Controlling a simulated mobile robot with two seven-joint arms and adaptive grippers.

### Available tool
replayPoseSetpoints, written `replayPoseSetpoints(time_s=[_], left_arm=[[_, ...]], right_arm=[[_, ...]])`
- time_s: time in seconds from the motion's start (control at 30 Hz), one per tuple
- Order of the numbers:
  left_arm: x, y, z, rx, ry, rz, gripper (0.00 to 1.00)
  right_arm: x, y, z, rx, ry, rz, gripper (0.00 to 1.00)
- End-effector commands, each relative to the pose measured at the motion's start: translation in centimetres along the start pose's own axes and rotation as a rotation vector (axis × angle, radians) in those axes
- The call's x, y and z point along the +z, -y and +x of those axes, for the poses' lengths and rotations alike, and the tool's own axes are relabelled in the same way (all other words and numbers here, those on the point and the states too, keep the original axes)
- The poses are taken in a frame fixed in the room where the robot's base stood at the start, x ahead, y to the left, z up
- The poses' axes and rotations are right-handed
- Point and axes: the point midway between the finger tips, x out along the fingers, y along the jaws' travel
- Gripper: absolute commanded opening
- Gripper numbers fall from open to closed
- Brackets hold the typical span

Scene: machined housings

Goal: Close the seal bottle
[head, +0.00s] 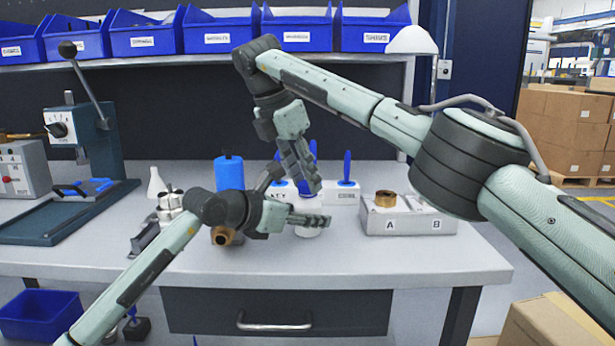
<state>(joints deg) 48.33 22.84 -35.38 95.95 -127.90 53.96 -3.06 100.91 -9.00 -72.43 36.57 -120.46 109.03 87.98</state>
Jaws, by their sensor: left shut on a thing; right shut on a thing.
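The seal bottle (307,232) appears as a small white round body on the bench, mostly hidden by my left gripper. My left gripper (312,220) lies level from the left and is shut on it. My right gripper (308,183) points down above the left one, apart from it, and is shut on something.
Behind the grippers stand white labelled blocks (341,194) with blue upright handles. A blue cylinder (229,173) stands to the left, near a brass part (222,236). A grey A/B fixture (410,217) stands right. A press (98,150) is far left. The front right bench is clear.

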Motion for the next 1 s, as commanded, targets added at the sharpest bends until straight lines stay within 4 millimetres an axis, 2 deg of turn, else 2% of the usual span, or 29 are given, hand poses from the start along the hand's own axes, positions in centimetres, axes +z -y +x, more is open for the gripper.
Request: replayPoseSetpoints(time_s=[0.2, 0.5, 0.53, 0.7, 0.9, 1.0], left_arm=[[-0.04, 0.22, 0.06, -0.004, -0.001, 0.002, 0.0], [-0.05, 0.2, 0.06, -0.004, -0.001, 0.001, 0.0], [-0.05, 0.2, 0.06, -0.004, -0.001, 0.001, 0.0], [-0.05, 0.18, 0.06, -0.003, -0.001, 0.001, 0.0], [-0.05, 0.16, 0.05, -0.003, -0.001, 0.001, 0.0], [-0.05, 0.15, 0.05, -0.003, -0.001, 0.001, 0.0]], right_arm=[[0.07, -0.06, -0.12, -0.058, 0.003, 0.156, 0.2], [0.13, -0.02, -0.07, -0.061, 0.002, 0.165, 0.2], [0.13, -0.02, -0.07, -0.061, 0.002, 0.165, 0.33], [0.1, -0.01, -0.05, -0.061, 0.001, 0.164, 0.53], [0.07, -0.01, -0.02, -0.062, 0.0, 0.163, 0.53], [0.07, 0.0, -0.01, -0.062, 0.0, 0.163, 0.65]])
